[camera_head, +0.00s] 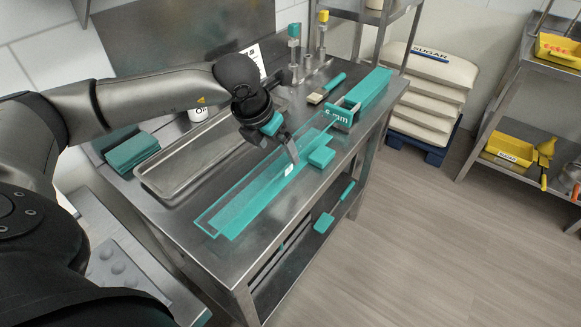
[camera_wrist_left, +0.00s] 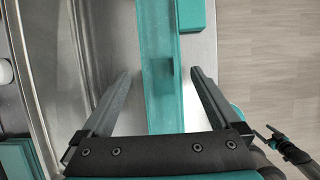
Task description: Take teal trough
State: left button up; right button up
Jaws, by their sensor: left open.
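The teal trough (camera_head: 235,205) is long and narrow and lies lengthwise on the steel table, with a small white label near its middle. My left gripper (camera_head: 291,150) is above it, pointing down, and hides part of it. In the left wrist view the trough (camera_wrist_left: 158,45) runs between the two spread fingers of the left gripper (camera_wrist_left: 162,73). The fingers are apart, one on each side, with a gap to the trough; I cannot tell how high above it they are.
A teal block (camera_head: 321,157) sits close on the trough's right.

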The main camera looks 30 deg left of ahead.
aim_at(285, 162)
pick_arm(q)
jog(key=x, duration=0.5)
jog(key=shift+d+f+b, duration=0.1)
jog(key=shift+f+b, duration=0.2)
grip_shut()
dwell(0.5)
